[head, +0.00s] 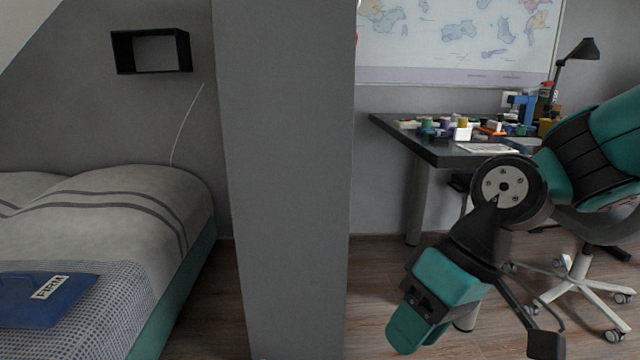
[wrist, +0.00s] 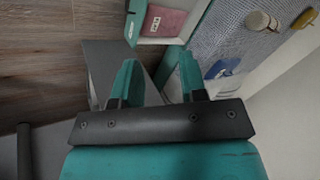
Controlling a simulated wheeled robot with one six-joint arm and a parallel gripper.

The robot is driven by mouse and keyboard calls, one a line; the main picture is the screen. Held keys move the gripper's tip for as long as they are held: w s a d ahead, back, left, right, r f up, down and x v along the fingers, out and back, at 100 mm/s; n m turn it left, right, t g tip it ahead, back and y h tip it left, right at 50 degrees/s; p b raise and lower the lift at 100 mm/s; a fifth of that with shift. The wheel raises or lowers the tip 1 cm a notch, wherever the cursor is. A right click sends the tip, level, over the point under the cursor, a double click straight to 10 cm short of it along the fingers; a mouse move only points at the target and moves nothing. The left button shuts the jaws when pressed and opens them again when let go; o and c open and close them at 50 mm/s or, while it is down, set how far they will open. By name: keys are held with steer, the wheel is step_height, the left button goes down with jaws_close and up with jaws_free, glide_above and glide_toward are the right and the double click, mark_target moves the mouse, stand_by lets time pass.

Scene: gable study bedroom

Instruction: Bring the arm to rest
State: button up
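My arm reaches in from the right edge in the head view and bends down at a round grey joint. My gripper (head: 408,328) hangs at its lower end, pointing down and left, to the right of a grey pillar. In the wrist view my gripper (wrist: 158,78) shows two teal fingers spread apart with nothing held between them. In the head view the fingers overlap and their gap cannot be made out.
The grey pillar (head: 285,180) stands mid-view. A bed (head: 110,215) with a blue folder (head: 42,298) is at left. A desk (head: 412,143) with several small items and a wheeled chair (head: 578,275) are at right. The wrist view shows a pink book (wrist: 163,21).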

steer(key=s+d+r+t+h+p, duration=0.15)
steer(key=s+d+r, duration=0.25)
steer(key=s, duration=0.4)
step_height(320, 180, up, 38)
steer(key=p, duration=3.8)
steer(key=shift+s, duration=0.15)
